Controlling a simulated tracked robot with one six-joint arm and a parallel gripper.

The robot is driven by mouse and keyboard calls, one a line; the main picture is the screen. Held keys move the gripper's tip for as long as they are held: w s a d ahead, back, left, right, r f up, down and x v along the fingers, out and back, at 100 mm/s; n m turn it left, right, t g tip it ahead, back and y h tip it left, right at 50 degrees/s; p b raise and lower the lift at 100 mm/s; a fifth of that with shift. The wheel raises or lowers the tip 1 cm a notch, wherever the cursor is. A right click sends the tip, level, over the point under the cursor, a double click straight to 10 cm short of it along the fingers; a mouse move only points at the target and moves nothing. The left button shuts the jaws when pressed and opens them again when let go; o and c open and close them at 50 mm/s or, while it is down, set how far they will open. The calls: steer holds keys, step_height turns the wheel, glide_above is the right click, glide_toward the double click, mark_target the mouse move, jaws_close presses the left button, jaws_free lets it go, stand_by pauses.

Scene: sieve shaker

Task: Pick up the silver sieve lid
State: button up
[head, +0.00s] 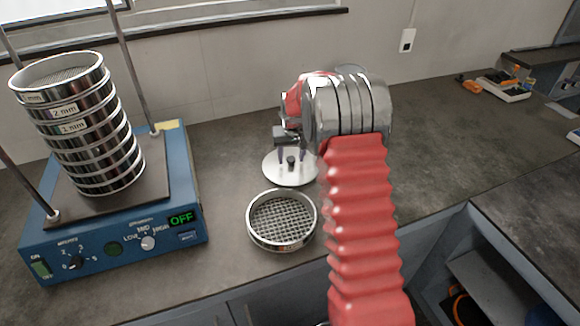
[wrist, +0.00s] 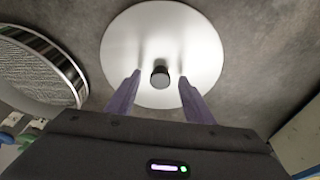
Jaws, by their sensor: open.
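The silver sieve lid (head: 276,172) lies flat on the grey counter, a round disc with a small dark knob at its centre. In the wrist view the lid (wrist: 190,40) fills the upper middle, and its dark knob (wrist: 160,74) shows between the finger tips. My gripper (head: 292,154) is open above the lid, with one finger on each side of the knob and nothing held. In the wrist view my gripper (wrist: 159,82) points at the knob. I cannot tell how far the tips are above the lid. My arm hides the lid's right edge in the head view.
A mesh sieve (head: 282,221) sits just in front of the lid. The blue shaker (head: 110,240) with a stack of sieves (head: 85,130) and upright rods stands at left, its display reading OFF. Tools (head: 500,88) lie at far right. The counter between is clear.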

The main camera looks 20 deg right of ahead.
steer(key=shift+c, duration=0.3)
jaws_close()
stand_by(0.4)
